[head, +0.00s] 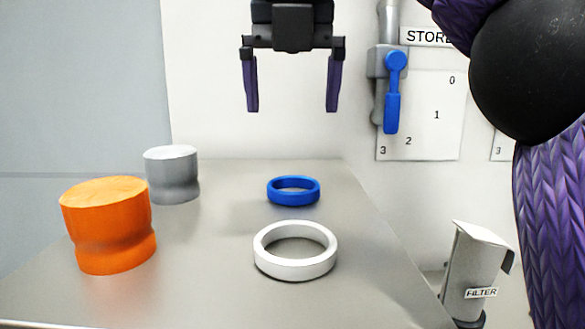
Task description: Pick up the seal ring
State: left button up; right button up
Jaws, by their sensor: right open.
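Two rings lie flat on the grey metal table (215,265). A smaller blue ring (293,198) is farther back, and a larger white ring (295,267) is nearer. Nothing visible marks which one is the seal ring. My right gripper (292,108) is open and empty, with its two purple-sided fingers pointing down. In the picture it is above the blue ring, with a clear gap between them. My left gripper is not in view.
An orange cylinder (108,228) and a grey cylinder (172,176) stand on the table's left. A blue-handled valve (393,95) and a number sheet (437,120) are on the back wall. A filter box (472,262) is beyond the table's right edge.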

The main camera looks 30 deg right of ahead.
aim_at(306, 197)
jog(key=f, duration=0.3)
jog(key=shift+s+a+f, duration=0.2)
jog(key=x, duration=0.5)
jog(key=shift+w+d+f, duration=0.3)
jog(key=shift+w+d, duration=0.05)
jog(key=shift+d, duration=0.05)
jog(key=shift+f, duration=0.25)
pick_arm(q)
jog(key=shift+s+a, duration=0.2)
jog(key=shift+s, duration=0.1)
pick_arm(e)
jog(key=shift+s, duration=0.15)
jog(key=c, duration=0.9)
